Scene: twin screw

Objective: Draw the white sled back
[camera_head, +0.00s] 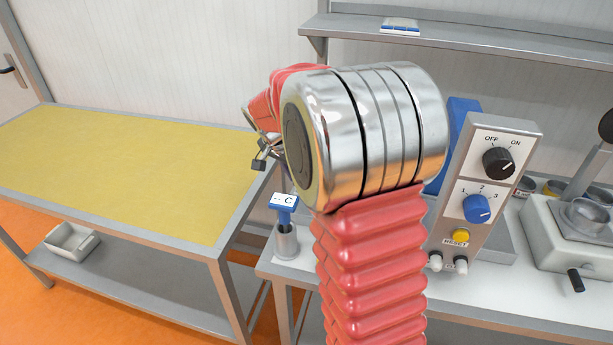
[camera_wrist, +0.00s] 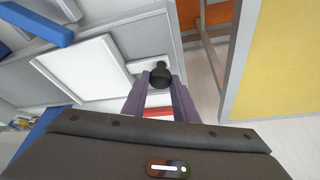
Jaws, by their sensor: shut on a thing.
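In the wrist view a black round knob (camera_wrist: 160,77) sits between the two fingers of my gripper (camera_wrist: 160,86), which is shut on it. A small whitish block (camera_wrist: 140,66) lies right behind the knob. A flat white plate (camera_wrist: 92,70), which looks like the white sled, lies to the left of it; I cannot tell how the block and plate join. In the head view my arm hides the sled and knob. Only a dark part of my gripper (camera_head: 260,162) shows left of the wrist there.
A yellow-topped table (camera_head: 120,150) stands on the left, with a gap before the grey bench. A blue tag marked C (camera_head: 285,201) stands in a metal cup (camera_head: 286,241). A control box with knobs (camera_head: 485,180) stands right of my arm. A shelf (camera_head: 470,37) runs above.

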